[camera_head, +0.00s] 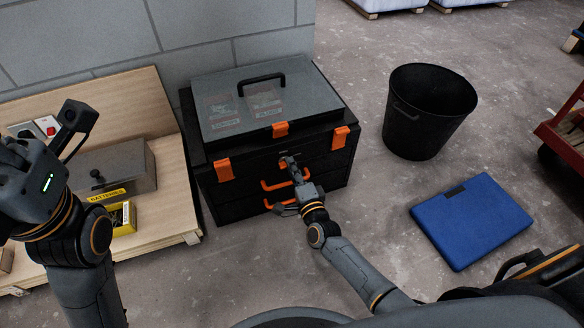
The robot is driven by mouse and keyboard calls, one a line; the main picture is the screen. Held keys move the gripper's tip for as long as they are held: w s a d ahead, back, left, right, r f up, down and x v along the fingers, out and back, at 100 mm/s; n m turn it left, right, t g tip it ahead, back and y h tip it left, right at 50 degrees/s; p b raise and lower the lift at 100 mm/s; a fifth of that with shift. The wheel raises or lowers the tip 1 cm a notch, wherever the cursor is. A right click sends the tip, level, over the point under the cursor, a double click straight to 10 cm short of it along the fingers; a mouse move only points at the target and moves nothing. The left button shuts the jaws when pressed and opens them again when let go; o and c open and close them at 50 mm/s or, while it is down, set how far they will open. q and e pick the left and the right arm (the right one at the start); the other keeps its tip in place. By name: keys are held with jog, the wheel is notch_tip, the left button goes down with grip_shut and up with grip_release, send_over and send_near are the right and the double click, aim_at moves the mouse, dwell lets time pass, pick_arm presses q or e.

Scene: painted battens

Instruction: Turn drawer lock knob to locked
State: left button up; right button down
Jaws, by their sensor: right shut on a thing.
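A black tool chest (345,165) with orange latches and orange drawer handles stands against the wall. My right gripper (289,160) reaches its front, just below the middle latch and above the drawer handles. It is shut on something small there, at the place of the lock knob. The fingers hide the knob, so its turn position cannot be read. My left gripper (72,122) is raised at the left, away from the chest and close to the camera. Its fingers are partly seen, and I cannot tell whether they are open or shut.
A wooden bench (178,190) at the left holds a grey box (128,172) and a yellow battery pack (122,218). A black bin (425,110) and a blue case (470,220) are on the floor at the right. A red cart (570,130) stands at the right edge.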

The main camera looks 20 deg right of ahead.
jog(key=shift+f+m, duration=0.1)
jog(key=shift+m, duration=0.3)
jog(key=c, duration=1.4)
grip_release()
jog(key=shift+c, duration=0.2)
jog(key=shift+s, duration=0.1)
jog(key=s, duration=1.2)
jog(key=shift+d, duration=0.2)
jog(key=shift+w, duration=0.1)
